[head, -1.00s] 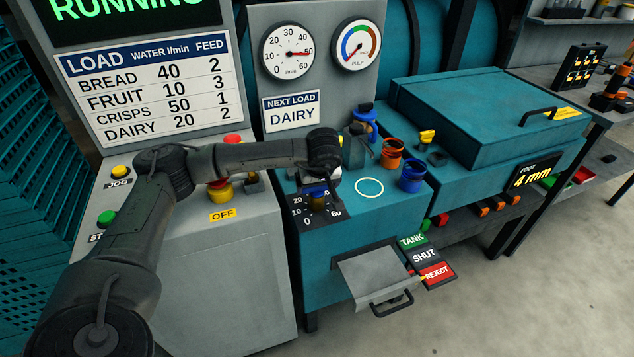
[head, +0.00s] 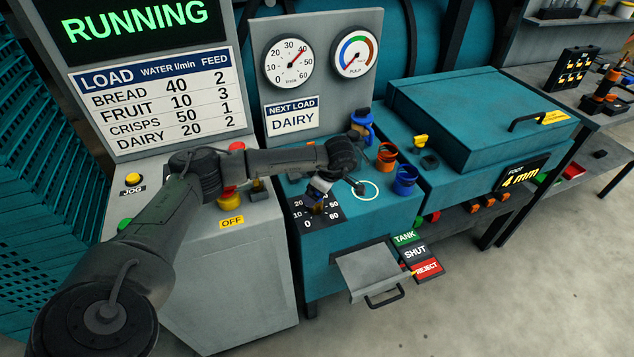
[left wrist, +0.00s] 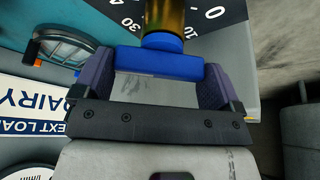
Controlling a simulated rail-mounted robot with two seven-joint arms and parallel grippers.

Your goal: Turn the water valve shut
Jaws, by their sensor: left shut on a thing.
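The water valve has a blue bar handle (left wrist: 160,62) on a brass stem (left wrist: 163,22). It stands on a black dial plate (head: 308,224) marked 0 to 60, on the teal cabinet in the head view. My left gripper (head: 320,190) is over the valve; in the left wrist view its two fingers (left wrist: 158,76) are shut on the two ends of the blue handle. The wrist partly hides the handle in the head view. The l/min gauge (head: 289,62) has its red needle near 40. My right gripper is not in view.
A screen (head: 135,22) reads RUNNING. The load board (head: 160,95) lists DAIRY at 20 l/min, and a NEXT LOAD sign (head: 292,114) reads DAIRY. Orange (head: 386,156) and blue (head: 405,180) cups stand right of the wrist. A grey tray (head: 374,272) juts out below.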

